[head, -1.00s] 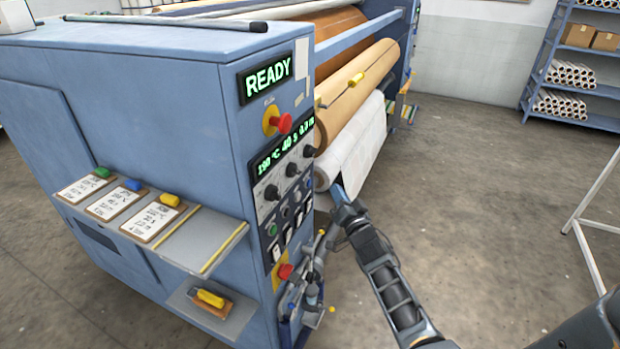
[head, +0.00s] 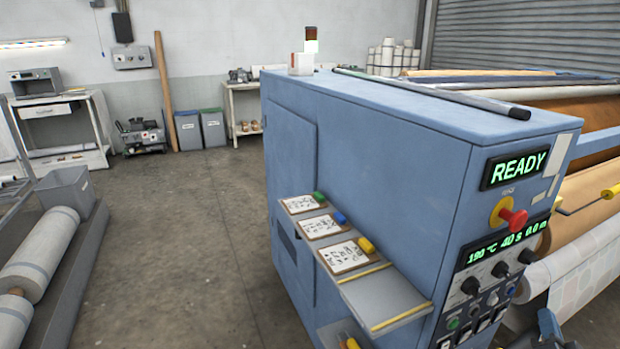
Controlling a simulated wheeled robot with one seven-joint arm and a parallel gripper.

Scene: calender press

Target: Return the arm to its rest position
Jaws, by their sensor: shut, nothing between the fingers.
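A second display (head: 508,242) shows 190 °C, 40 s and 0.0 m.
A red stop button (head: 514,218) sticks out of the panel. A side shelf (head: 385,300) juts out, holding several clipboards. Brown and white rolls lie right of the panel. At left stand a grey bin (head: 65,188) and a rack with white rolls (head: 40,250). The floor between is clear.

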